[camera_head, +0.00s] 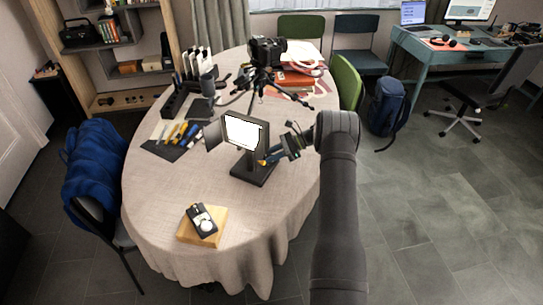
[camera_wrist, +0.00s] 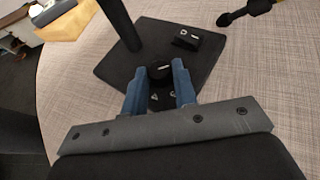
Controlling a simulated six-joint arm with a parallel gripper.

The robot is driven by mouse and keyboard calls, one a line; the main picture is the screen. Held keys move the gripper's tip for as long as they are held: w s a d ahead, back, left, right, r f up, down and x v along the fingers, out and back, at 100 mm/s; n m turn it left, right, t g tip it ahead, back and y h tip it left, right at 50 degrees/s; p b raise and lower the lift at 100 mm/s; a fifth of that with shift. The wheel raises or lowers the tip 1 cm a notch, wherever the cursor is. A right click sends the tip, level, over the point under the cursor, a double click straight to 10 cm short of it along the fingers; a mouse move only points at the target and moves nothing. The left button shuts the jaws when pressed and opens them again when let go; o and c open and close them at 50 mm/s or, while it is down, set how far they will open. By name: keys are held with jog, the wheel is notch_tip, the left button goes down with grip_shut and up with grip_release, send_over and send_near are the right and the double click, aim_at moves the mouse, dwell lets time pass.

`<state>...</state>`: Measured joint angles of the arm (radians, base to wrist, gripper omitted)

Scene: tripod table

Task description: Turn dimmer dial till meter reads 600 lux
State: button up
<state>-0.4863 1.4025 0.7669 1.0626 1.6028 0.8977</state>
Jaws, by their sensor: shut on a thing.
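The lit lamp panel (camera_head: 243,132) stands on a post above a dark base (camera_head: 248,174) near the table's right side. In the wrist view the dark base plate (camera_wrist: 105,70) carries a black round dial (camera_wrist: 160,71) with a pale mark and a small rocker switch (camera_wrist: 198,39). My gripper (camera_wrist: 160,66) has its blue fingers on either side of the dial, shut on it. In the head view my gripper (camera_head: 264,161) reaches the base from the right. The light meter (camera_head: 202,219), with a white round sensor, lies on a wooden block (camera_head: 186,234); its reading is too small to read.
A camera on a tripod (camera_head: 266,52) stands behind the lamp. Tools on a dark mat (camera_head: 160,150) lie left of it, with a black organiser (camera_head: 180,98) behind. A blue jacket (camera_head: 95,170) hangs on a chair at left. The front of the tablecloth (camera_head: 270,225) is clear.

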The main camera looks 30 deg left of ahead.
dwell(0.4)
jog(key=o, duration=1)
jog(key=v, duration=1.7)
jog(key=shift+w, duration=0.35)
jog(key=shift+a, duration=0.15)
jog(key=x, duration=1.7)
jog(key=shift+s, duration=0.35)
